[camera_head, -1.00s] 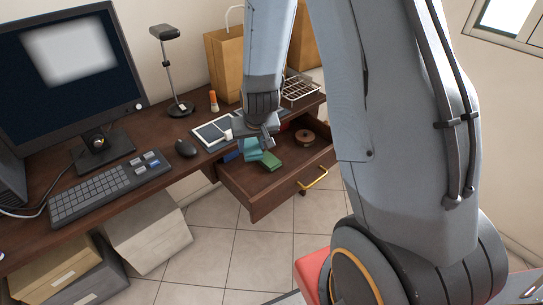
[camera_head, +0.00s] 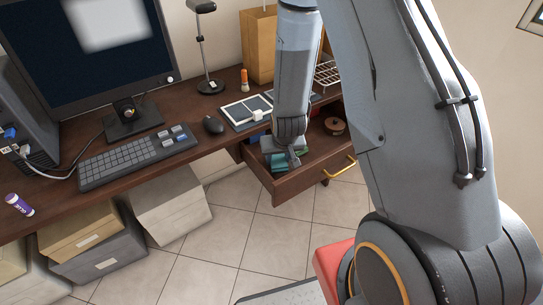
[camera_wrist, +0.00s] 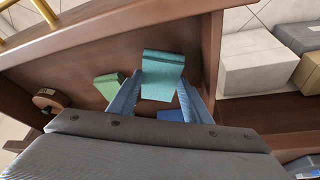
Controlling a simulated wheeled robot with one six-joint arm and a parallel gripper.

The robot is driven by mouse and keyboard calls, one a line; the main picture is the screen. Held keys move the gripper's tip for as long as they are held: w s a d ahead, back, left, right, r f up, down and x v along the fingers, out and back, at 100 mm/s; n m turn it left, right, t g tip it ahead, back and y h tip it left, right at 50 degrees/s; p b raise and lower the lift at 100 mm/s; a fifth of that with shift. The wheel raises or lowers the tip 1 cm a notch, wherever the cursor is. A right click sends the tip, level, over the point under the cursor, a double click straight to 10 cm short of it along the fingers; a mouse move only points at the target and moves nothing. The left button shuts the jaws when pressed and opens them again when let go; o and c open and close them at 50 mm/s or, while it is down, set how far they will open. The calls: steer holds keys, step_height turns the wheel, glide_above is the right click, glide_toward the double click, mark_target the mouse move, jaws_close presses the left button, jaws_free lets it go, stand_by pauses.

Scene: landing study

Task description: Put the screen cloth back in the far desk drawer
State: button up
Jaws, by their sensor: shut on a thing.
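The screen cloth, a folded teal cloth (camera_wrist: 163,70), is between the two blue fingers of my gripper (camera_wrist: 160,92) in the wrist view. In the head view the teal cloth (camera_head: 279,162) shows beside my gripper (camera_head: 293,160), low within the open desk drawer (camera_head: 310,179). My gripper is shut on the cloth. The drawer is dark wood with a gold handle (camera_head: 340,168). I cannot tell whether the cloth touches the drawer floor. My gripper hides part of the drawer's inside.
A green block-like thing (camera_wrist: 108,86), a brown roll (camera_head: 335,126) and a blue thing (camera_wrist: 170,115) are in the drawer. The desk above bears a tablet-like panel (camera_head: 240,112), a mouse (camera_head: 213,125), a keyboard (camera_head: 135,158) and a lamp (camera_head: 207,50). Boxes (camera_head: 170,203) stand beneath the desk.

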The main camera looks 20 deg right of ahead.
mark_target(275, 164)
steer(key=shift+f, duration=0.65)
steer(key=w, duration=0.2)
steer(key=w+a+p, duration=0.1)
steer(key=shift+w+a+f, duration=0.15)
steer(key=shift+w+f, duration=0.05)
steer(key=shift+w, duration=0.2)
steer(key=shift+f+p, duration=0.3)
steer(key=shift+f, duration=0.15)
steer(key=o, duration=1.1)
steer(key=shift+o, duration=0.2)
steer(key=s+r+g, duration=0.1)
steer(key=s+r, duration=0.5)
steer(key=r, duration=0.4)
steer(key=s+r+g, duration=0.1)
steer(key=s+r, duration=0.5)
steer(key=r, duration=0.3)
steer(key=s+r+g, duration=0.1)
steer(key=s+r, duration=0.2)
steer(key=s, duration=0.3)
steer(key=s+r+n+g, duration=0.1)
steer(key=s+r, duration=0.3)
steer(key=s, duration=0.2)
steer(key=shift+d, duration=0.45)
